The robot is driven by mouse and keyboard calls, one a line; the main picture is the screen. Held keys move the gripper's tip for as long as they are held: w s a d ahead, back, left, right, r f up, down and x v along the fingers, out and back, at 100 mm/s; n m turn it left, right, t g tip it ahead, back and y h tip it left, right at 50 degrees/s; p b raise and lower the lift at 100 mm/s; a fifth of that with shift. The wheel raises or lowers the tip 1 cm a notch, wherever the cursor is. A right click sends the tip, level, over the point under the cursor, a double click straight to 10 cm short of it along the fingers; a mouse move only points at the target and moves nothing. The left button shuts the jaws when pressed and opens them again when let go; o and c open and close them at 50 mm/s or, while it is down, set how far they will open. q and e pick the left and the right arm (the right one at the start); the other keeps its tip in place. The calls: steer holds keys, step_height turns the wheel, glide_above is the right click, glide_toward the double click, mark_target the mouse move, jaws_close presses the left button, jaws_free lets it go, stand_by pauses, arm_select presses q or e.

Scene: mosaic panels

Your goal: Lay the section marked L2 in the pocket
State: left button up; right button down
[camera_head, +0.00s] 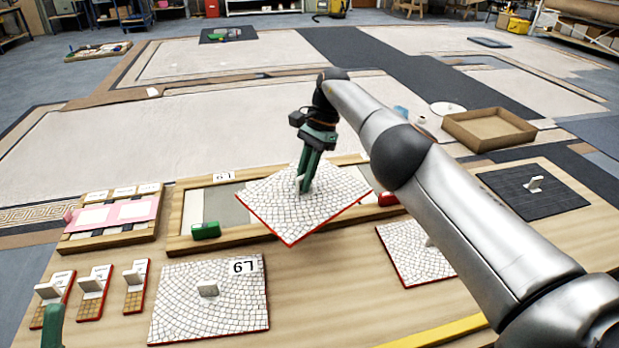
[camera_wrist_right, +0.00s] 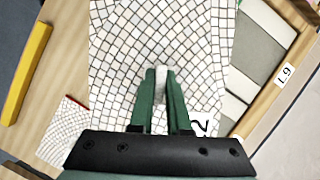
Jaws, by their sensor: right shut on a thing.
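My right gripper (camera_head: 304,186) is shut on the upright handle of a white mosaic section (camera_head: 274,212) with red edges. It holds the section tilted and turned above the wooden frame. In the right wrist view, a "2" shows on the section (camera_wrist_right: 200,60); the rest of that label is hidden behind my gripper (camera_wrist_right: 162,80). The frame's pocket (camera_head: 208,208) has grey and pale strips on its floor, and its rim label reads L9 (camera_wrist_right: 285,73). The held section hides part of the pocket. A green finger of my left gripper (camera_head: 52,326) shows at the bottom left.
A mosaic section marked L9 (camera_head: 215,308) lies in front of the frame. Another section (camera_head: 405,258) lies partly behind my right arm. A green block (camera_head: 205,230) and a red block (camera_head: 388,199) sit at the frame's front. A dark panel (camera_head: 510,190) lies right.

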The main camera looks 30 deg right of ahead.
steer(key=shift+s+a+r+n+g, duration=0.25)
steer(key=shift+s+a+r+n, duration=0.1)
steer(key=shift+a+n, duration=0.3)
steer(key=shift+s+a+r+n+g, duration=0.25)
steer(key=shift+s+a+n, duration=0.1)
steer(key=shift+a+n, duration=0.25)
